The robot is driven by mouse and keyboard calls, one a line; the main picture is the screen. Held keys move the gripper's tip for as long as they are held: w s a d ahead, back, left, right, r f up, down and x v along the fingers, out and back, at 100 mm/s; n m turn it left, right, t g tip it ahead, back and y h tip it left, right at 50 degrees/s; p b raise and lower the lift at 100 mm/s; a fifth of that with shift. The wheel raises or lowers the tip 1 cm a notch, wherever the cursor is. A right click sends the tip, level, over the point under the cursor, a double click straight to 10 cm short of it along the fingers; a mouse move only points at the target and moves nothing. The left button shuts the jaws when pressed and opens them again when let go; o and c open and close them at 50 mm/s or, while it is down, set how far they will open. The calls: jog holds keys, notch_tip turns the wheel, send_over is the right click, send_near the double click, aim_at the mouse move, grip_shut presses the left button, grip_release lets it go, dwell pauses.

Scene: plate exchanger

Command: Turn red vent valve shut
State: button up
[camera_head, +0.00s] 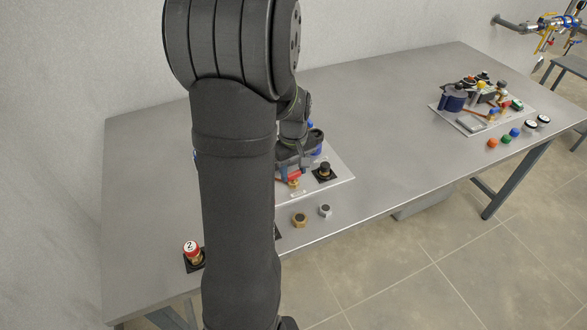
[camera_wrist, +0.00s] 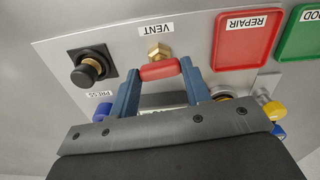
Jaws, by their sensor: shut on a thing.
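The red vent valve handle (camera_wrist: 159,71) sits between the two blue fingers of my gripper (camera_wrist: 158,77) in the wrist view. My gripper is shut on this handle, with one finger at each end. A brass hex fitting (camera_wrist: 158,52) shows just above the handle, below the VENT label (camera_wrist: 158,28). In the head view the red handle (camera_head: 294,174) shows below my gripper, above the white panel (camera_head: 338,175). The lower part of the valve is hidden behind the gripper in the wrist view.
A black push knob (camera_wrist: 89,70) marked PRESS is left of the valve. A red REPAIR tray (camera_wrist: 246,40) and a green tray (camera_wrist: 300,35) lie to the right. Blue (camera_wrist: 102,111) and yellow (camera_wrist: 274,110) knobs stand close beside the gripper. A second panel (camera_head: 470,125) stands further right on the table.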

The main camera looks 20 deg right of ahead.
aim_at(293, 173)
jog(key=shift+m, duration=0.7)
jog(key=o, duration=1)
notch_tip(293, 173, up, 17)
jog(key=shift+r, duration=0.2)
notch_tip(293, 173, down, 18)
jog(key=shift+r, duration=0.25)
jog(key=shift+r, duration=0.1)
dwell(0.4)
